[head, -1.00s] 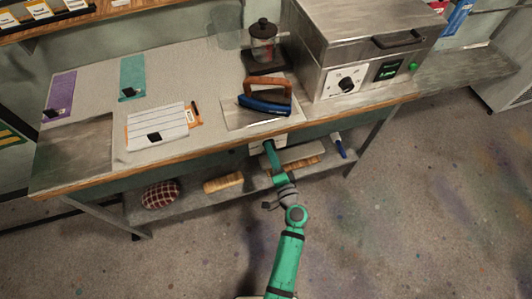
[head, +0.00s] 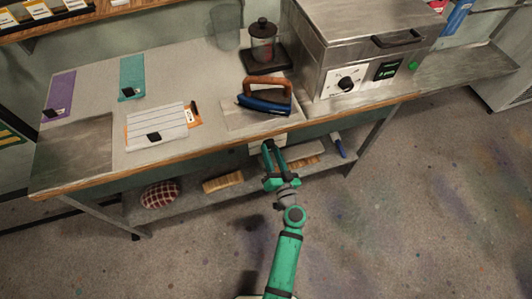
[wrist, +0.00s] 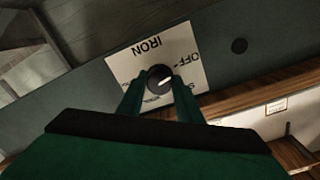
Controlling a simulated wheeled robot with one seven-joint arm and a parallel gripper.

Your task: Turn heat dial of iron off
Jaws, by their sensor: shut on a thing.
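The iron's heat dial (wrist: 160,79) is a round black knob on a white plate (wrist: 138,55) marked IRON and OFF, seen turned in the wrist view. Its white pointer mark points right and slightly up, roughly towards the OFF lettering; I cannot tell if it lines up exactly. My gripper (wrist: 159,84) has a finger on each side of the dial and is shut on it. In the head view my gripper (head: 272,148) is at the table's front edge, and the dial is hidden. The blue iron (head: 264,103) with a brown handle rests on the tabletop above.
A metal bath box (head: 350,45) with its own knob (head: 346,84) stands to the right of the iron. A lidded jar (head: 263,42) stands behind. The lower shelf (head: 190,203) holds a checked cushion (head: 160,194) and a brush (head: 223,182). The floor in front is open.

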